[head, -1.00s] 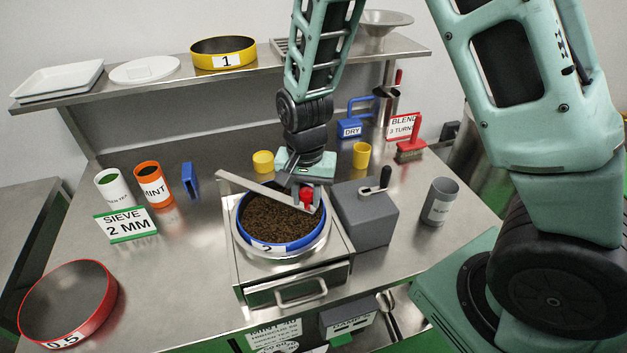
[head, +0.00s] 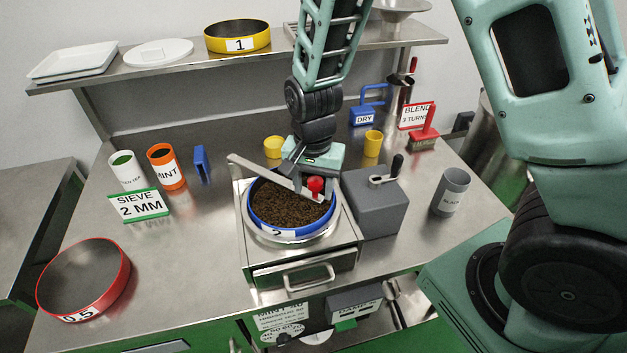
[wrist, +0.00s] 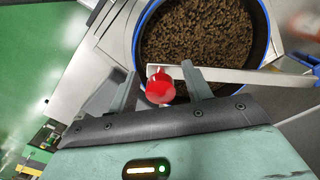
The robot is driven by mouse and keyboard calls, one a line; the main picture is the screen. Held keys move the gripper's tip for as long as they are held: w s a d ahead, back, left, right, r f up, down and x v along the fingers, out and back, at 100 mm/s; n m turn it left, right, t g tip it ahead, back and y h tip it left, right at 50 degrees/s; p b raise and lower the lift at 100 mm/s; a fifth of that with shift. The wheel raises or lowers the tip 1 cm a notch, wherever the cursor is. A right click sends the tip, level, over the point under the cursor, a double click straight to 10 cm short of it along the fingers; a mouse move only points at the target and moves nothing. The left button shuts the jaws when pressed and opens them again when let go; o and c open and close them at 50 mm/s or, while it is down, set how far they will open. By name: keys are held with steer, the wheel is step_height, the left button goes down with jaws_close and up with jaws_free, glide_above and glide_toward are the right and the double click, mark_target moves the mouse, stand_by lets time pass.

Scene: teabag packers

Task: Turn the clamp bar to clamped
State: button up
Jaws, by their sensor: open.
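The clamp bar (head: 262,174) is a flat metal bar with a red knob (head: 315,185) at its right end. It lies across the upper part of the blue-rimmed sieve marked 2 (head: 250,216), which holds dark brown granules. In the wrist view the bar (wrist: 245,76) runs right from the red knob (wrist: 160,88) over the blue rim (wrist: 140,32). My gripper (head: 314,183) is open at the knob end. In the wrist view my gripper (wrist: 163,88) has one finger on each side of the knob, with visible gaps. The bar's pivot is not clear.
A grey box with a crank (head: 375,208) stands right beside the sieve unit. A yellow cup (head: 373,143) and a blue DRY-labelled item (head: 362,116) stand behind. A red sieve (head: 84,280) lies at the front left.

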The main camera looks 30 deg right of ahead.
step_height(320, 180, up, 17)
steer(key=b, duration=0.1)
steer(key=shift+r+b, duration=0.2)
steer(key=shift+b, duration=0.2)
stand_by(0.4)
